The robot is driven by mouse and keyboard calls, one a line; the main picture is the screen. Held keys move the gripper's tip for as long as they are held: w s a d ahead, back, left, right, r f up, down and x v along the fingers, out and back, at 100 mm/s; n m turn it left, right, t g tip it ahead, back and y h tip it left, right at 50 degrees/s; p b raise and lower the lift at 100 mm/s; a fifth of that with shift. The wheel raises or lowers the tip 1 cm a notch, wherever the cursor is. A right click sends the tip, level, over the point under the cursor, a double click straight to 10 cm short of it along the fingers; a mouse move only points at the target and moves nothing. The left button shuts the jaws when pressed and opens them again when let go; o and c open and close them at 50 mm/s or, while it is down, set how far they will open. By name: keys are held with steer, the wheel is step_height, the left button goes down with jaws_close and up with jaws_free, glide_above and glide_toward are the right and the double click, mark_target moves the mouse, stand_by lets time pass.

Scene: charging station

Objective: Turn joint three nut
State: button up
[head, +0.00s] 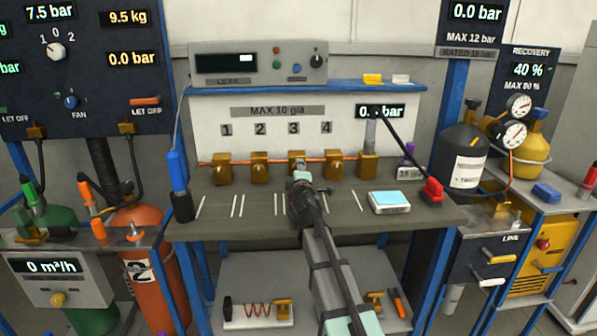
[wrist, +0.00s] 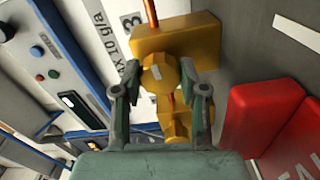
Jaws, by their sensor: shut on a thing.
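Joint three (head: 296,156) is a brass fitting on the copper line under the "3" label, third in the row, partly hidden by my gripper (head: 301,168) in the head view. In the wrist view its nut (wrist: 160,73) is a yellow-brass faceted piece with a pale mark on its face, in front of a brass block (wrist: 185,35). My gripper (wrist: 160,88) has one finger on each side of this nut and is shut on it. The exact finger contact is hard to see.
Other brass joints (head: 260,167) stand on both sides along the line. The workbench (head: 245,222) has white stripes, with a scale (head: 389,202) at right and a blue torch-like tool (head: 178,175) at left. A red block (wrist: 262,115) is close on the right in the wrist view.

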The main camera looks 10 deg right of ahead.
steer(key=o, duration=1.1)
steer(key=shift+w, duration=0.1)
steer(key=shift+o, duration=0.2)
steer(key=shift+r, duration=0.1)
